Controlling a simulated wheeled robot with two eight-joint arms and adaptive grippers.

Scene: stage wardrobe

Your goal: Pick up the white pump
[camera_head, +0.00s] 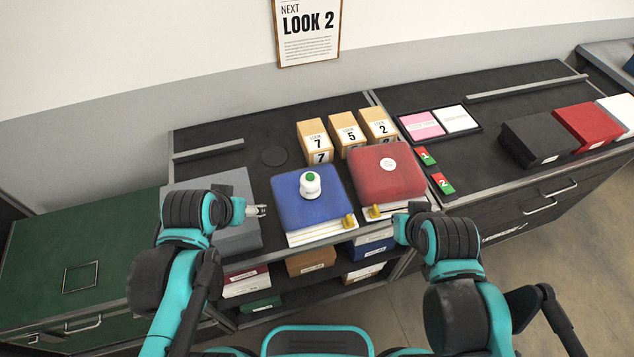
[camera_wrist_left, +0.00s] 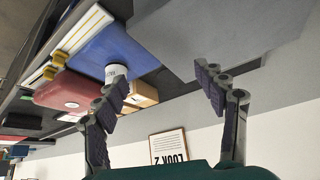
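No shoe-shaped white pump shows. A small white rounded object with a green top (camera_head: 310,185) stands on a closed blue book-like box (camera_head: 290,207). It also shows in the left wrist view (camera_wrist_left: 115,71), partly beside one finger. My left gripper (camera_head: 262,211) is over the grey box, left of the blue box and apart from the white object. Its fingers are spread and empty in the left wrist view (camera_wrist_left: 163,88). My right gripper (camera_head: 400,217) is near the front of the red box, mostly hidden by its own wrist; its fingers cannot be made out.
A grey box (camera_head: 232,184) lies under my left gripper. A red book-like box (camera_head: 388,170) lies right of the blue one. Numbered tan boxes (camera_head: 348,133) stand behind. A tray with pink and white cards (camera_head: 422,125) and black, red and white boxes (camera_head: 541,139) are farther right.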

